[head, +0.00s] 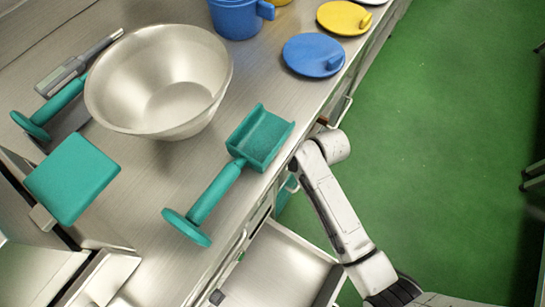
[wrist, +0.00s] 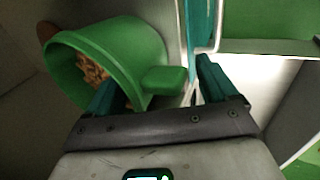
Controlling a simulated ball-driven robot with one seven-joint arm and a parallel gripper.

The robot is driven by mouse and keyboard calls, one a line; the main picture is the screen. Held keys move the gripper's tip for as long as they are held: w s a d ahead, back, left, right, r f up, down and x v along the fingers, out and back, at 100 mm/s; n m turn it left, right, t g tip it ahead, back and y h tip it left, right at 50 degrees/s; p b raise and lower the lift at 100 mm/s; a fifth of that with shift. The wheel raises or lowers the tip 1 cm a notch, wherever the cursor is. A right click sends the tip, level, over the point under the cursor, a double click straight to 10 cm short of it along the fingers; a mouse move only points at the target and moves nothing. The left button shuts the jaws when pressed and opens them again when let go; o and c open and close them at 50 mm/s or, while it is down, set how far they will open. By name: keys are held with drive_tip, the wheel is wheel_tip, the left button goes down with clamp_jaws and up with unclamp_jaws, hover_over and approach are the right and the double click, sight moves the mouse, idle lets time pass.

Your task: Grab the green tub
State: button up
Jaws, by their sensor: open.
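The green tub (wrist: 108,62) shows at the upper left of the wrist view. It looks tilted, with its open mouth toward the left and brown nut-like pieces (wrist: 92,72) inside. A green tab-like handle (wrist: 164,80) sticks out from its right side. My gripper (wrist: 160,86) is open. Its left teal finger overlaps the tub's lower side in the picture, and its right finger is to the right of the handle. The handle appears between the fingers; I cannot tell whether anything touches. In the head view I cannot make out the tub, and my gripper is hidden beside the counter edge.
On the steel counter (head: 140,200) stand a metal bowl (head: 160,80), a teal scoop (head: 262,138), a blue pot (head: 236,18), a blue lid (head: 312,56) and a yellow lid (head: 342,18). An open drawer (head: 278,268) juts out below. Green floor (head: 440,130) is clear at right.

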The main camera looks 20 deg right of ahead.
drive_tip(key=shift+x, duration=0.8)
drive_tip(key=shift+c, duration=0.2)
drive_tip(key=c, duration=1.2)
drive_tip(key=shift+r, duration=0.1)
drive_tip(key=shift+c, duration=0.4)
